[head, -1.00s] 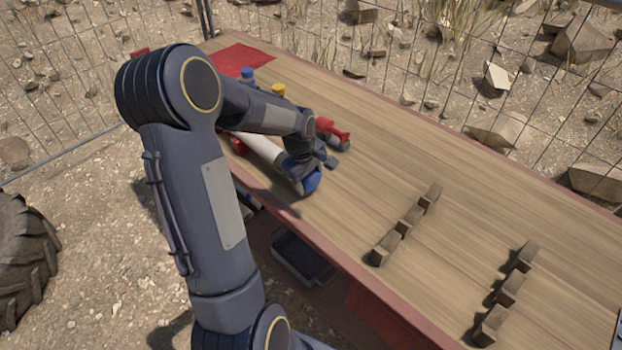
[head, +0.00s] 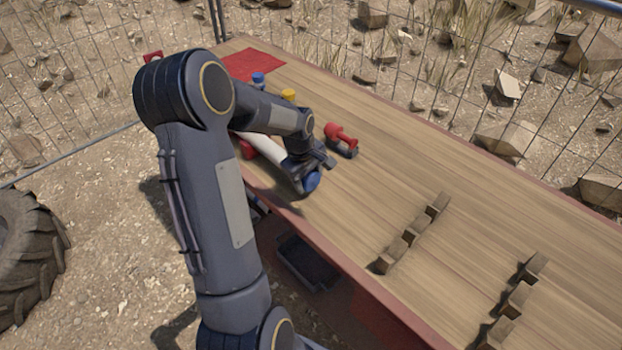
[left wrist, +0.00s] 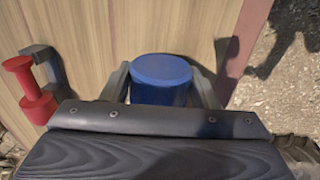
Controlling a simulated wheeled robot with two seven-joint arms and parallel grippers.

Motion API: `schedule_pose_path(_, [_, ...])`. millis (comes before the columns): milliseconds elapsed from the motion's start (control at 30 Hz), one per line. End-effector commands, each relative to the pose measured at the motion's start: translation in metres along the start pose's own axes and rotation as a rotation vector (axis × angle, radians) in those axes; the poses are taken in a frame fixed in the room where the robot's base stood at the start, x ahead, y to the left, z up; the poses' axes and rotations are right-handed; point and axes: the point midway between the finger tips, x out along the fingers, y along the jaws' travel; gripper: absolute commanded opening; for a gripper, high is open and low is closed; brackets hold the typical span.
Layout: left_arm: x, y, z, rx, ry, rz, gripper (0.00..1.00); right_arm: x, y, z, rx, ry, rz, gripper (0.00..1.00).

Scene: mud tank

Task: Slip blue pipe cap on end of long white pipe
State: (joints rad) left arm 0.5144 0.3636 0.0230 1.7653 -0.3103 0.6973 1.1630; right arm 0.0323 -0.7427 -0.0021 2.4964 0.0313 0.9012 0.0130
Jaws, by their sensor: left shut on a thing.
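My left gripper (head: 318,172) is shut on the blue pipe cap (left wrist: 161,79), with one finger on each side of it in the left wrist view. In the head view the cap (head: 312,182) shows at the near edge of the table. The long white pipe (head: 268,148) lies near the table's left edge, and my left gripper is at its near end. My gripper hides where the cap and pipe end meet, so I cannot tell how far the cap sits on the pipe. My right gripper is not in view.
A red valve-like part (head: 341,138) lies on a dark holder right of my gripper. Blue (head: 258,79) and yellow (head: 288,95) pieces and a red mat (head: 252,64) are at the table's far end. Several wooden blocks (head: 412,232) stand on the right. The middle tabletop is clear.

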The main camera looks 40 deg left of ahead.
Motion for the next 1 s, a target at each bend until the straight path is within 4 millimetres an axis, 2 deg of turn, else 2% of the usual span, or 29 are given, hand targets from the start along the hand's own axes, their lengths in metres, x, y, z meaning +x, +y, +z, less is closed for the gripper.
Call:
schedule_pose_path(100, [0.0,0.0,-0.003,0.0,0.0,-0.001,0.4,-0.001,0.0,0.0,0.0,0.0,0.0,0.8])
schedule_pose_path(133, [0.0,0.0,-0.003,0.0,-0.001,0.0,0.58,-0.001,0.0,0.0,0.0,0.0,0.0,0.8])
schedule_pose_path(300, [0.0,0.0,-0.003,0.0,-0.001,0.0,0.8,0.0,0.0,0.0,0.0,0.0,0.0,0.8])
schedule_pose_path(567, [-0.001,0.0,-0.003,0.0,0.0,0.0,0.8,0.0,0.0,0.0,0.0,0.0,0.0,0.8])
schedule_pose_path(667, [-0.007,0.0,-0.003,0.0,0.001,0.002,0.8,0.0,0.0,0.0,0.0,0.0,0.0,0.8])
schedule_pose_path(1000, [-0.062,0.001,-0.003,0.001,0.002,0.005,0.8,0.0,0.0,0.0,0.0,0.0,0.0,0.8])
